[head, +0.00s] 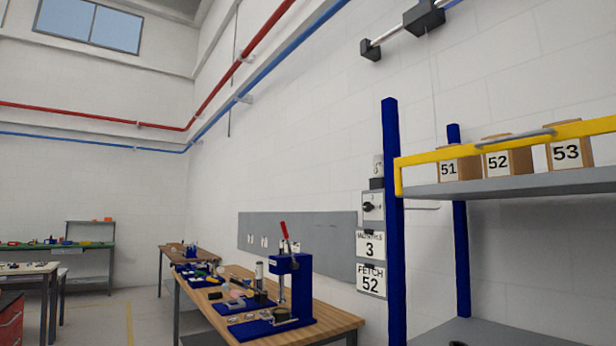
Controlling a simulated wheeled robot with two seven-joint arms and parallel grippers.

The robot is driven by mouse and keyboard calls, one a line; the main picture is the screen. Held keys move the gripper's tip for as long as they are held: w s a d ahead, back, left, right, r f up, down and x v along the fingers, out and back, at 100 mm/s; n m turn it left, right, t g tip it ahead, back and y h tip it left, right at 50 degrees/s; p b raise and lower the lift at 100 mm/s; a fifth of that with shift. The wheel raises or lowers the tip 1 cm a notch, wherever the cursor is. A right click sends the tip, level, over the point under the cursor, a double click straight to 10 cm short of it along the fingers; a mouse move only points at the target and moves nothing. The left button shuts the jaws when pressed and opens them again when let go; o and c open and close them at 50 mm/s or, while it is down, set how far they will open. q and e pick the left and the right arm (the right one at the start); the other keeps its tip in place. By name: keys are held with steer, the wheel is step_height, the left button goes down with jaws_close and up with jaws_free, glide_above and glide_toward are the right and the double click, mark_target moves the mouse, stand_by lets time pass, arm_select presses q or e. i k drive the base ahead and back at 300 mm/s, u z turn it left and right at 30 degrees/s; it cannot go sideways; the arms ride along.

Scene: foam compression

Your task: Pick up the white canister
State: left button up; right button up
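I cannot single out a white canister with certainty. Tan containers labelled 51 (459,168), 52 (519,160) and 53 (579,154) stand on the upper shelf at the right, partly hidden by its yellow front rail. A small pale cylinder (259,271) stands on the wooden bench by a blue press; it is too small to identify. A pale cylindrical thing (377,166) also shows on the wall beside the blue post. Neither of my grippers is in view.
The shelf rack's blue post (393,225) and yellow rail (430,160) stand close at right. The wooden bench (335,318) holds a blue press (292,282) with a red lever. A wall sign (371,279) reads FETCH 52. Floor at left (105,318) is clear.

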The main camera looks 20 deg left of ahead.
mark_target(379, 167)
steer(key=u, duration=1.65)
steer(key=i, duration=1.85)
steer(key=z, duration=3.5)
